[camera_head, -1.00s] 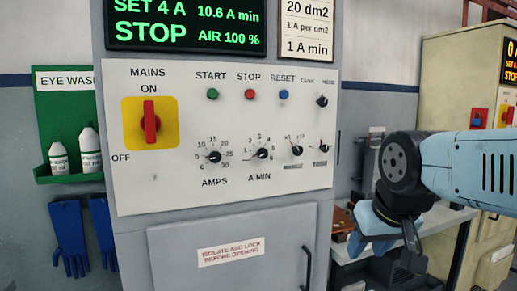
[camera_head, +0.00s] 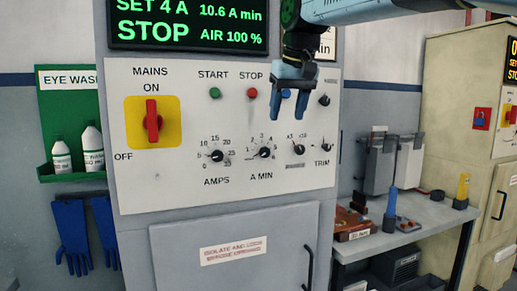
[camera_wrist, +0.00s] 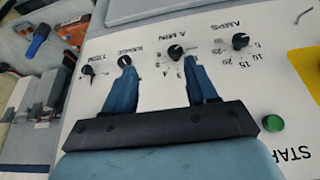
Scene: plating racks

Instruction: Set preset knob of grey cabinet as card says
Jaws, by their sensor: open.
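The grey cabinet (camera_head: 232,212) has a white control panel (camera_head: 185,190) with a row of black knobs. The A MIN knob (camera_head: 264,153) sits between the AMPS knob (camera_head: 217,156) and the range knob (camera_head: 299,150). I cannot read its exact setting. My gripper (camera_head: 289,117) is open and empty, in front of the panel, above the A MIN and range knobs in the head view. In the wrist view the panel shows upside down, with the A MIN knob (camera_wrist: 175,51) near one fingertip and the range knob (camera_wrist: 124,61) near the other. The card (camera_head: 328,45) is mostly hidden behind my arm.
A display (camera_head: 190,25) reads SET 4 A, 10.6 A min, STOP, AIR 100 %. A red mains switch (camera_head: 152,121) is at the panel's left. A START button (camera_head: 215,92) and STOP button (camera_head: 252,93) sit above the knobs. A bench (camera_head: 410,228) with items stands right.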

